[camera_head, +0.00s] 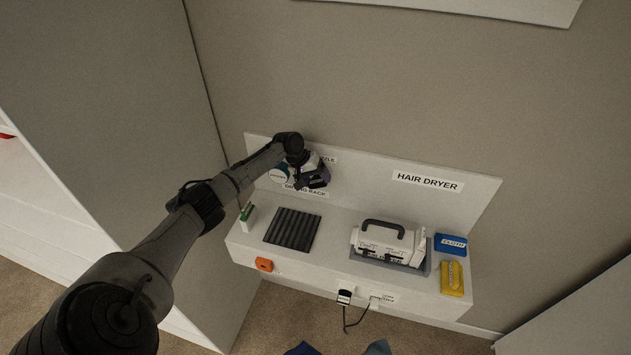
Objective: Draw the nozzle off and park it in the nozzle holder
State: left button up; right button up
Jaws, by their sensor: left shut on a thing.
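My left gripper (313,179) is at the back left of the white shelf, in front of a sign of which only the end "ZZLE" shows. It is shut on a small dark piece, which looks like the nozzle but is mostly hidden by the hand. The nozzle holder cannot be made out behind the gripper, so I cannot tell whether the piece touches it. The white hair dryer unit (384,237) with a black handle sits in a grey tray (421,268) right of centre, apart from the gripper. My right gripper is not in view.
A blue cloth pack (450,243) and a yellow pack (453,278) are at the right. An orange piece (264,264) and a dark cable (345,318) are on the front edge.

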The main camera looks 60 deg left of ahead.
pick_arm(q)
jog(key=o, duration=1)
jog(key=shift+o, duration=0.2)
jog(key=shift+a, duration=0.1)
jog(key=shift+s+r, duration=0.1)
jog(key=shift+r, duration=0.15)
jog(key=b+v, duration=0.2)
jog(key=v, duration=1.1)
jog(key=shift+b, duration=0.3)
jog(key=shift+a+r, duration=0.1)
